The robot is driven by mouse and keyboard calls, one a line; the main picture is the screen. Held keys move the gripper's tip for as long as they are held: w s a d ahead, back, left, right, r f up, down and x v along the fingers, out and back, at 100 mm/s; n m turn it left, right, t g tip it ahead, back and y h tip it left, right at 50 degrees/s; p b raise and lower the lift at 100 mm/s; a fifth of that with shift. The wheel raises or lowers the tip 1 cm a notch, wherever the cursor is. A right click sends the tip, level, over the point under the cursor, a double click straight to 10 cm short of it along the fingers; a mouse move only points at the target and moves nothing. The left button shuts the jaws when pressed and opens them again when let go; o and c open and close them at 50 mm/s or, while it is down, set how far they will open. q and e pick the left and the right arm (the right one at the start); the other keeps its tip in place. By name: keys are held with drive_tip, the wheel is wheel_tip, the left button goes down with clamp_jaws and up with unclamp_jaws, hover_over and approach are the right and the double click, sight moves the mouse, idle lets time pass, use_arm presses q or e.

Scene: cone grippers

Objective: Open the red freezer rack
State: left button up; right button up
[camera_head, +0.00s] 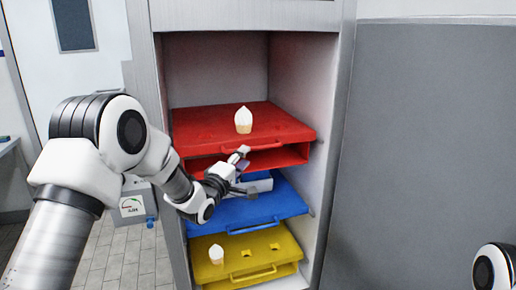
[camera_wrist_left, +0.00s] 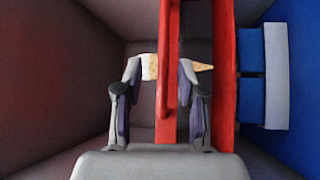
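The red rack (camera_head: 215,128) is the top shelf of the freezer, with a handle (camera_head: 266,147) along its front edge. A cone with a white top (camera_head: 243,120) stands upright in it. My left gripper (camera_head: 243,158) is at the left part of this handle. In the left wrist view, turned sideways, its fingers (camera_wrist_left: 160,88) are apart, one on each side of the red handle (camera_wrist_left: 169,75). I see a gap at the left finger; contact at the right finger is unclear. The cone (camera_wrist_left: 150,66) shows behind the handle. My right gripper is out of view.
Below are a blue rack (camera_head: 265,208) with a grey-white object on it and a yellow rack (camera_head: 255,268) holding another cone (camera_head: 216,254). The freezer's side walls (camera_head: 318,150) flank the racks. A grey panel (camera_head: 430,140) stands at right.

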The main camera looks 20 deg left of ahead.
sight(254, 149)
use_arm(q)
drive_tip(key=x, duration=0.2)
drive_tip(key=p+x, duration=0.1)
drive_tip(key=x, duration=0.4)
drive_tip(key=shift+w+f+p, duration=0.15)
drive_tip(key=shift+f+p, duration=0.15)
drive_tip(key=shift+p, duration=0.1)
drive_tip(key=shift+c, duration=0.2)
clamp_jaws()
